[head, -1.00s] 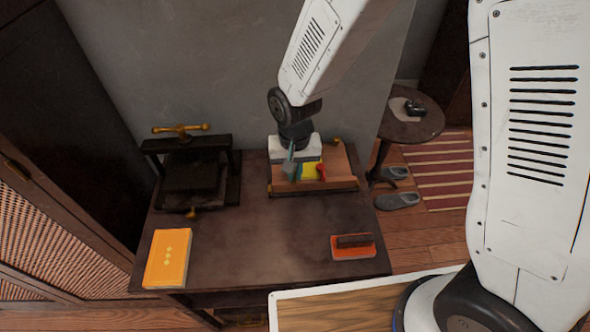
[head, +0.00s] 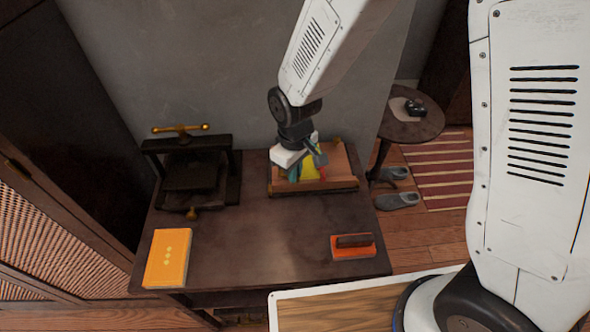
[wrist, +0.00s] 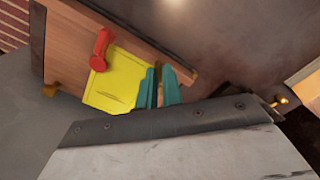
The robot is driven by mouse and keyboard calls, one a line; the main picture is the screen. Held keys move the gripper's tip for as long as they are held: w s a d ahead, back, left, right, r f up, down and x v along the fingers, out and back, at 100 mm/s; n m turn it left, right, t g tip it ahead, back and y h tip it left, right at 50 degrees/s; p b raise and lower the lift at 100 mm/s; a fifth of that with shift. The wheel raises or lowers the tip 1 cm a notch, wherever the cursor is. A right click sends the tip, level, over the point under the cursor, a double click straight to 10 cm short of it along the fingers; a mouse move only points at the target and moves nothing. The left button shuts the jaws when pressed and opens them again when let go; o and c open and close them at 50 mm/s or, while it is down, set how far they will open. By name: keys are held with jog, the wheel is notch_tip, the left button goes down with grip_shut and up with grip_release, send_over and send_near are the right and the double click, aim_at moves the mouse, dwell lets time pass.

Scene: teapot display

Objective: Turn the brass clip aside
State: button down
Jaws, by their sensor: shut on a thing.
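A wooden stand (head: 342,170) with a front ledge sits at the back right of the dark table; it also shows in the wrist view (wrist: 65,45). A yellow sheet or booklet (wrist: 115,85) lies on it, with a red peg-like piece (wrist: 100,48) at its edge. A small brass piece (wrist: 50,90) shows at one back corner of the stand. My gripper (head: 305,165) is low over the stand. In the wrist view, its teal fingers (wrist: 158,88) are close together beside the yellow sheet, with a narrow brownish sliver between them. The held clip is mostly hidden.
A dark press (head: 190,175) with a brass handle stands left of the stand. An orange book (head: 168,258) lies front left, and a red-orange box with a dark block (head: 353,247) front right. The middle of the table is clear. A grey wall stands close behind.

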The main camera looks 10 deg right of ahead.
jog(key=n, duration=0.4)
jog(key=shift+n, duration=2.3)
jog(key=c, duration=1.6)
grip_release()
jog(key=shift+o, duration=0.2)
jog(key=shift+r, duration=0.15)
notch_tip(320, 180, up, 8)
jog(key=shift+f, duration=0.2)
